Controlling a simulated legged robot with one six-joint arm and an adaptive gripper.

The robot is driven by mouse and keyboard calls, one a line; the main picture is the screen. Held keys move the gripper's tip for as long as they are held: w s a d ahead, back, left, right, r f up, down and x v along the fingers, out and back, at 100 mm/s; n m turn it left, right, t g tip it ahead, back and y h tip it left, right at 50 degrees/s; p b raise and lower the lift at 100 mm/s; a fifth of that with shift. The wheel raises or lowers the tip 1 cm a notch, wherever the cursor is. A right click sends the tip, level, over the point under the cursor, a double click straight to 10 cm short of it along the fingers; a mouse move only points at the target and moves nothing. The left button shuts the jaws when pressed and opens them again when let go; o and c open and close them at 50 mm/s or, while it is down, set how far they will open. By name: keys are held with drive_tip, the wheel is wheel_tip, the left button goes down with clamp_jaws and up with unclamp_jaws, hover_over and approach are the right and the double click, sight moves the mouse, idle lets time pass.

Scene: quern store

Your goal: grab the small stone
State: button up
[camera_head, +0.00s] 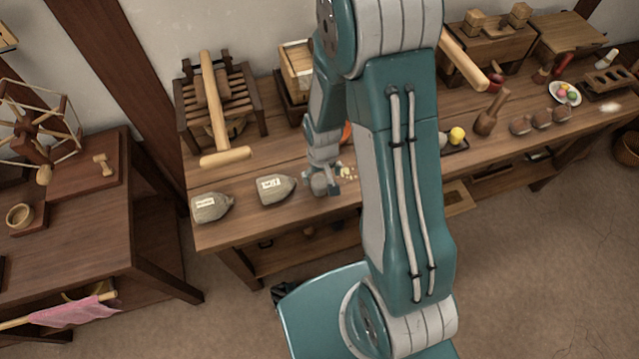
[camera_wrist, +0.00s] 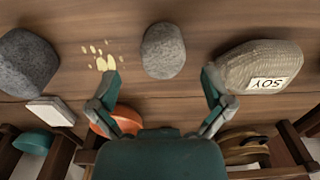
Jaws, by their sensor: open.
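The small stone (camera_wrist: 163,50) is a grey, rounded, speckled lump on the wooden table in the wrist view. My gripper (camera_wrist: 161,82) is open, with its two fingers spread wide on either side of the stone's near end. Nothing is between the fingers' inner faces except the gap and the stone just ahead. I cannot tell how high the fingertips are above the table. In the head view my gripper (camera_head: 326,188) is low over the table's front part, and the stone is hard to tell from it there.
A sack labelled SOY (camera_wrist: 258,66) lies close right of the stone in the wrist view. A larger dark stone (camera_wrist: 25,62) is at left, with yellow bits (camera_wrist: 104,60) between. An orange round thing (camera_wrist: 118,121) sits by the left finger. Another sack (camera_head: 211,207) lies farther left in the head view.

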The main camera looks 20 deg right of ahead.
sight(320, 180)
drive_tip(key=f, duration=0.4)
drive_tip(key=shift+w+a+f, duration=0.15)
drive_tip(key=shift+w+f, duration=0.25)
drive_tip(key=c, duration=1.3)
